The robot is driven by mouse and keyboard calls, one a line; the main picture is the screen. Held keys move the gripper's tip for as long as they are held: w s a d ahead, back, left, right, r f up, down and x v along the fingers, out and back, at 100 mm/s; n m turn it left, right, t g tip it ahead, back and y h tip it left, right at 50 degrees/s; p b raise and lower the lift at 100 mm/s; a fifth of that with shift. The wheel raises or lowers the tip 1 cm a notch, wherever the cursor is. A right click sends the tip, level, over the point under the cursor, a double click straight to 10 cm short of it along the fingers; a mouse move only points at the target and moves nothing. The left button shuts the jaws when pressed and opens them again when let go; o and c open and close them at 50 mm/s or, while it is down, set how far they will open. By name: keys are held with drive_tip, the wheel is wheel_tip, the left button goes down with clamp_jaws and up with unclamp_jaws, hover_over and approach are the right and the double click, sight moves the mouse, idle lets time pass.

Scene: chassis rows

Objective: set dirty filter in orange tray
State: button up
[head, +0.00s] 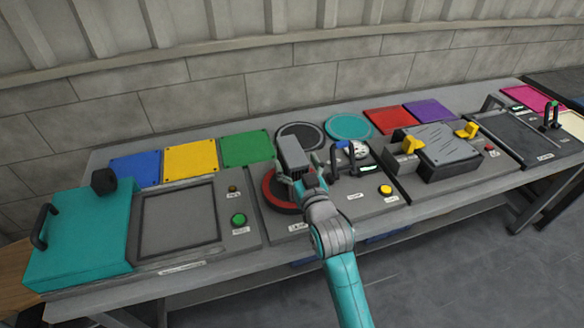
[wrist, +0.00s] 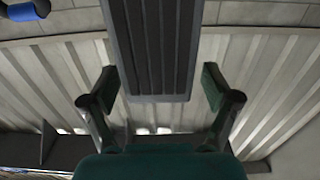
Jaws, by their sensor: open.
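A grey block-like part (head: 292,155), which looks like the filter, stands upright at the tip of my gripper (head: 300,176) in the head view, above the red-rimmed round fixture (head: 273,190). In the wrist view the same dark ribbed slab (wrist: 155,45) reaches down between the fingers of my gripper (wrist: 159,88). The fingers are spread, with a gap visible on each side of the slab. Whether the slab's lower end rests on anything is hidden. I cannot make out an orange tray in either view.
Blue (head: 135,168), yellow (head: 190,160), green (head: 246,149) and red (head: 388,120) pads line the bench's back. A teal lidded box (head: 85,232) is at left. A black handle (head: 347,158) stands close right of my gripper, and a dark block with yellow clamps (head: 440,143) farther right.

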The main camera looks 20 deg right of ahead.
sight(293, 153)
drive_tip(key=shift+w, duration=1.7)
clamp_jaws()
